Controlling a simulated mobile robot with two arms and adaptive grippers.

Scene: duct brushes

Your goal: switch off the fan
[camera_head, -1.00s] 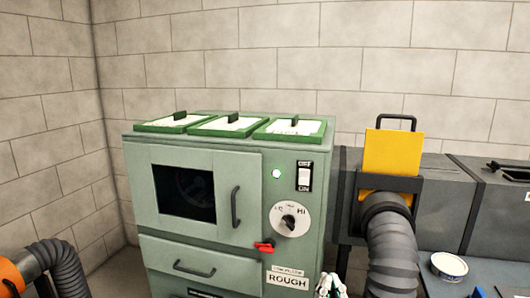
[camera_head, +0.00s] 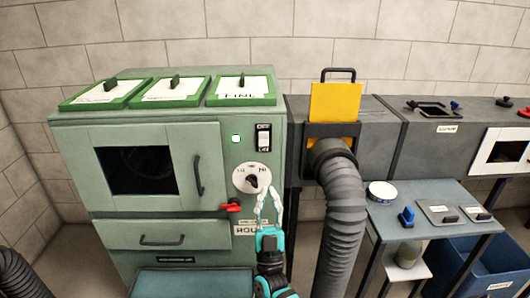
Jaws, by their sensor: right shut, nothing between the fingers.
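The green cabinet (camera_head: 222,214) has a dark window (camera_head: 140,170) with a faint round shape behind it, perhaps the fan. A white rocker switch (camera_head: 264,142) sits on a black plate at the upper right of its front; its labels are too small to read surely. A small lamp (camera_head: 236,138) left of the switch looks pale and lit. A white dial (camera_head: 252,178) is below the switch. My right gripper (camera_head: 270,191) is shut and empty, pointing up in front of the panel, just right of and below the dial. My left gripper is out of view.
A red lever (camera_head: 231,207) sticks out below the dial. A thick grey hose (camera_head: 343,215) and a yellow plate (camera_head: 334,103) stand to the right. Farther right, a table (camera_head: 440,240) holds a tape roll and small parts. Green-framed panels (camera_head: 171,92) lie on the cabinet top.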

